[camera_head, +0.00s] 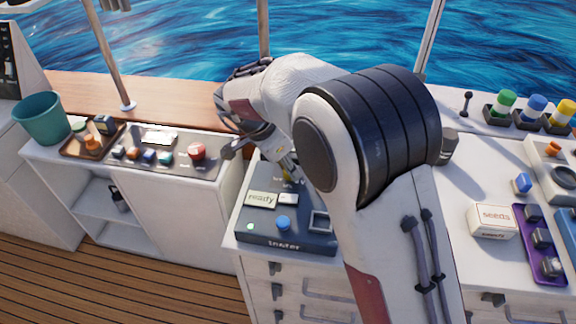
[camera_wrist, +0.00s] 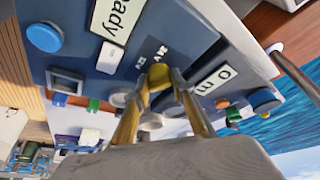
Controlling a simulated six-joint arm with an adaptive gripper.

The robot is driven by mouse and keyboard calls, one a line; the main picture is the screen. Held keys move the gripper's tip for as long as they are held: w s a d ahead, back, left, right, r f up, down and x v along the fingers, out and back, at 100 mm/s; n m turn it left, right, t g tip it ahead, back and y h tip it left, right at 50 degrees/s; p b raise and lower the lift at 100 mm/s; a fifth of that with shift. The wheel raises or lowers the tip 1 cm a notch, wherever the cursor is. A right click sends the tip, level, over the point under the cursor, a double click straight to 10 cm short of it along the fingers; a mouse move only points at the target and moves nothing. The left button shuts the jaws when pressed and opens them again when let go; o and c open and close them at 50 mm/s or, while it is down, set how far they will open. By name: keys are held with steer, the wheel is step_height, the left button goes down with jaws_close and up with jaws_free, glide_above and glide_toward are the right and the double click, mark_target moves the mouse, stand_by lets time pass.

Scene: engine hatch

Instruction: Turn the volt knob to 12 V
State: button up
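The yellow volt knob (camera_wrist: 159,78) stands on the dark blue tester panel (camera_wrist: 90,65), with small rotated voltage marks beside it, one seeming to read 12V. In the head view, a bit of yellow (camera_head: 287,176) shows at the panel's back, mostly hidden by my gripper (camera_head: 286,172). In the wrist view my gripper (camera_wrist: 161,88) has its two fingers on either side of the knob, with tips seeming to touch it. The knob's pointer direction cannot be made out.
The panel also carries a "ready" display (camera_head: 262,199), a blue button (camera_head: 283,222) and a square frame (camera_head: 320,221). A switch panel with a red button (camera_head: 197,151) lies to the left. A seeds box (camera_head: 492,221) stands right of my arm.

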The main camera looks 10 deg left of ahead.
steer(key=shift+m, duration=0.3)
steer(key=m+g, duration=0.1)
steer(key=m, duration=0.1)
steer(key=m+h, duration=0.1)
steer(key=m, duration=0.1)
steer(key=shift+w+a+m+g, duration=0.15)
steer(key=shift+m+g, duration=0.15)
steer(key=shift+g, duration=0.1)
steer(key=m+g, duration=0.1)
steer(key=m, duration=0.4)
steer(key=shift+w+g, duration=0.1)
steer(key=shift+g, duration=0.3)
steer(key=o, duration=1.1)
steer(key=shift+r, duration=0.2)
steer(key=v, duration=1.1)
steer(key=shift+a, duration=0.25)
